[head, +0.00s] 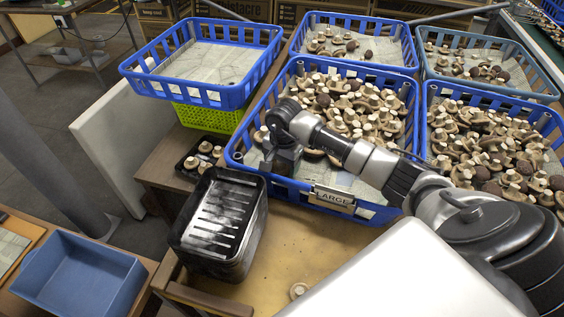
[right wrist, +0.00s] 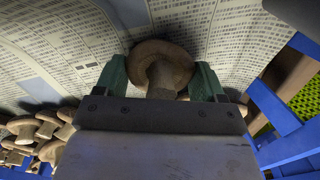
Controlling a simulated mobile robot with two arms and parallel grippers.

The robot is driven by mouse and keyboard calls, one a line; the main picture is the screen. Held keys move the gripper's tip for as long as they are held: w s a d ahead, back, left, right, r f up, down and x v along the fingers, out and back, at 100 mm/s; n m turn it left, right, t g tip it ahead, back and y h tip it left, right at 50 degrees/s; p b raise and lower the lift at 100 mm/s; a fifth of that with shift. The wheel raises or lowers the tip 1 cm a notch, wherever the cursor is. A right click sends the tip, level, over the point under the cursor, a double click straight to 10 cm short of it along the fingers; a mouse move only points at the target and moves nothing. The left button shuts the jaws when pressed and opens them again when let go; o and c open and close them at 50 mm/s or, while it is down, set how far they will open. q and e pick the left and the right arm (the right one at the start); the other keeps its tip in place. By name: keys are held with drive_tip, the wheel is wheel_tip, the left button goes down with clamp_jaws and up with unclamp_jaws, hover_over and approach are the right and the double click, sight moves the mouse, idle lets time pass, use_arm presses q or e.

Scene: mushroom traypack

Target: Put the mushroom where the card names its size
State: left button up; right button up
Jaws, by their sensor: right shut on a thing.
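My right gripper (head: 282,163) is low inside the left corner of a blue crate (head: 237,150) whose front card (head: 333,197) reads LARGE. In the right wrist view, my right gripper (right wrist: 163,80) is shut on a brown mushroom (right wrist: 160,62), its two green fingers on either side of it. The mushroom is over the crate's printed paper lining (right wrist: 235,35); I cannot tell whether it touches the paper. In the head view the gripper hides the held mushroom. Several mushrooms (head: 345,105) fill the rest of this crate. My left gripper is not in view.
Other blue crates with mushrooms stand behind (head: 358,66) and to the right (head: 492,100). A paper-lined empty blue crate (head: 190,91) sits on a green one (head: 208,118). Stacked black trays (head: 180,238), a small tray with mushrooms (head: 190,170) and a loose mushroom (head: 298,290) are nearer.

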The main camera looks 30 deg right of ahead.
drive_tip(key=o, duration=0.8)
drive_tip(key=shift+r, duration=0.1)
drive_tip(key=r, duration=1)
drive_tip(key=shift+s+d+r, duration=0.1)
drive_tip(key=shift+s+r, duration=0.15)
drive_tip(key=shift+r, duration=0.05)
